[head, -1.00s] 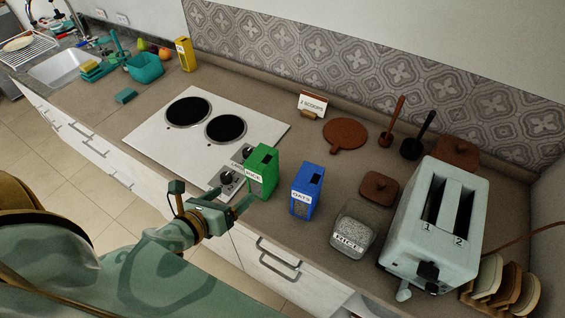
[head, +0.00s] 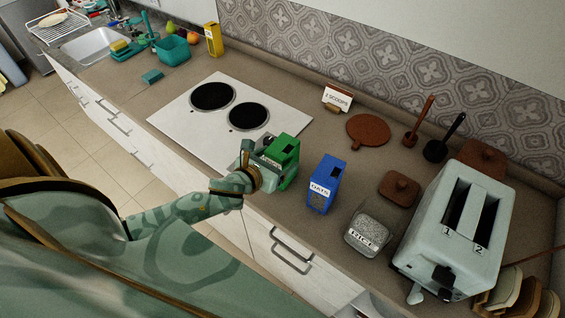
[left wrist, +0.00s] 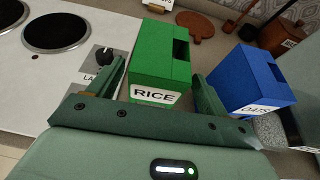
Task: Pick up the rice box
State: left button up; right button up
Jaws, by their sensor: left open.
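The green rice box (head: 286,150) stands upright on the counter, between the cooktop and the blue oats box (head: 323,184). In the left wrist view the rice box (left wrist: 160,58) shows its white RICE label and a dark slot in its top. My left gripper (head: 268,166) is open at the box's near side. In the left wrist view the fingers of the left gripper (left wrist: 161,88) lie on either side of the box, with a gap showing at the left finger. Contact at the right finger is unclear. My right gripper is not in view.
The oats box (left wrist: 250,80) stands close to the right finger. The cooktop (head: 190,130) lies to the left.

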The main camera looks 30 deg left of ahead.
pick_arm(q)
jog(key=x, duration=0.4)
jog(key=shift+a, duration=0.15)
jog(key=shift+s, duration=0.1)
jog(key=c, duration=1.3)
